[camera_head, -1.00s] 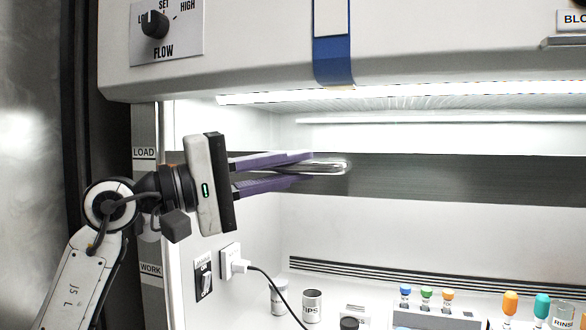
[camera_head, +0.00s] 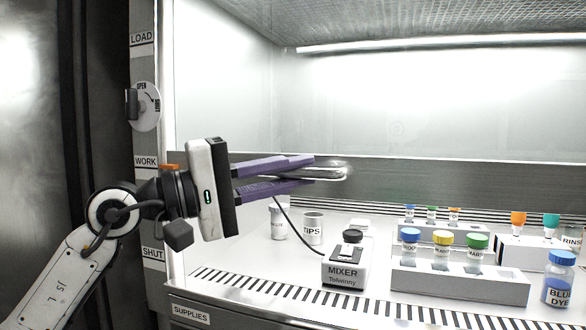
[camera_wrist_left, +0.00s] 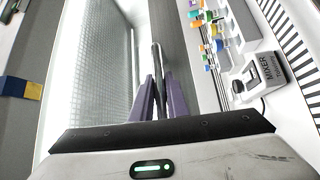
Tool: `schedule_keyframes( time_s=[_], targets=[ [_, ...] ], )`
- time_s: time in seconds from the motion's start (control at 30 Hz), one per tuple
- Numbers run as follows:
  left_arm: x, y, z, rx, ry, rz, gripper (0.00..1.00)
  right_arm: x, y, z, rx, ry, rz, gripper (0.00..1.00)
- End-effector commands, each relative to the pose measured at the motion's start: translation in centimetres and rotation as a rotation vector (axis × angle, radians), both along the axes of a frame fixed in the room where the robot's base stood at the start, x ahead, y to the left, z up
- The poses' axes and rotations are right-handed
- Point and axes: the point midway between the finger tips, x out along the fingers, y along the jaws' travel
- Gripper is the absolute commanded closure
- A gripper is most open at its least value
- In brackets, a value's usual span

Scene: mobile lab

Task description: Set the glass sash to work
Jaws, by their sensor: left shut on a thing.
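The glass sash (camera_head: 400,120) spans the front of the white cabinet, with a grey bottom rail (camera_head: 450,174). An orange mark (camera_head: 170,166) near the rail's left end is about level with the WORK label (camera_head: 146,161) on the side post. My left gripper (camera_head: 318,171) has its purple fingers shut on the sash's metal bar handle (camera_head: 336,174). The handle also runs between the fingertips (camera_wrist_left: 158,84) in the left wrist view. The rail (camera_wrist_left: 172,45) lies beside it there. My right gripper is not in view.
LOAD (camera_head: 142,38) is above WORK and SHUT (camera_head: 152,253) below it. A lock knob (camera_head: 143,106) is on the post. Inside stand a mixer (camera_head: 345,268), a tips can (camera_head: 313,229), vial racks (camera_head: 459,281) and a blue dye bottle (camera_head: 558,281). A striped strip lines the front edge.

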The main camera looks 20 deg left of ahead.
Motion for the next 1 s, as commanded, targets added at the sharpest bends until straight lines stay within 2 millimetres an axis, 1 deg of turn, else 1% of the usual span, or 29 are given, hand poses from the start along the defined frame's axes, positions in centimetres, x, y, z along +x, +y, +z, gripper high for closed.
schedule_keyframes(
  time_s=[0.03, 0.07, 0.47, 0.5, 0.57, 0.6, 0.87, 1.0],
  targets=[
    [-0.02, -0.09, -0.66, 0.003, 0.003, -0.002, 1.0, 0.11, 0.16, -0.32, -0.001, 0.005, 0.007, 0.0],
    [-0.02, -0.09, -0.72, 0.003, 0.003, -0.001, 1.0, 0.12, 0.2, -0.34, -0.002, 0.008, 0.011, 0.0],
    [-0.02, -0.05, -0.6, 0.001, -0.001, -0.001, 1.0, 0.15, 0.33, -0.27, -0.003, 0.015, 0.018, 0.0],
    [-0.03, -0.05, -0.59, 0.001, -0.001, -0.001, 0.81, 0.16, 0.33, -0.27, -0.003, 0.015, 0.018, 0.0],
    [-0.02, -0.04, -0.57, 0.001, -0.001, -0.001, 0.71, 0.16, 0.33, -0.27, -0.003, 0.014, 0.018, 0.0],
    [-0.02, -0.03, -0.55, 0.0, -0.001, -0.001, 0.67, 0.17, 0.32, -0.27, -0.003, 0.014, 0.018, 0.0],
    [-0.04, 0.05, -0.49, -0.001, -0.004, 0.001, 0.67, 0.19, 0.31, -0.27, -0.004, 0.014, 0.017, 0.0],
    [-0.61, 0.76, -0.69, -0.002, -0.003, 0.002, 0.67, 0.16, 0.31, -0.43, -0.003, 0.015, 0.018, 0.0]
  ],
)
